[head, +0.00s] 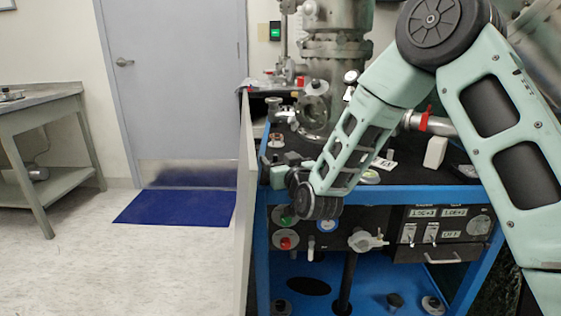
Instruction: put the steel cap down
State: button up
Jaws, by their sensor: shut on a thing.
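My gripper (274,163) is at the left front corner of the blue-framed bench, at about the height of its black top. It is small in this view, and my wrist partly covers it. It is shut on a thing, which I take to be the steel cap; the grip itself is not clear. A small grey metal piece (276,141) shows just above the gripper's end; I cannot tell whether it is held or stands on the bench.
The bench (262,245) has a front panel with valves and switches. A steel chamber (335,60) with a round port (311,113) stands on top. A white block (435,151) is at right. A thin upright panel (245,200) borders the bench's left side; open floor lies beyond.

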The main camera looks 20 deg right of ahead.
jog(key=o, duration=1)
jog(key=shift+o, duration=0.2)
jog(key=shift+r+p, duration=0.15)
jog(key=shift+p, duration=0.15)
jog(key=s, duration=1.2)
jog(key=shift+d, duration=0.4)
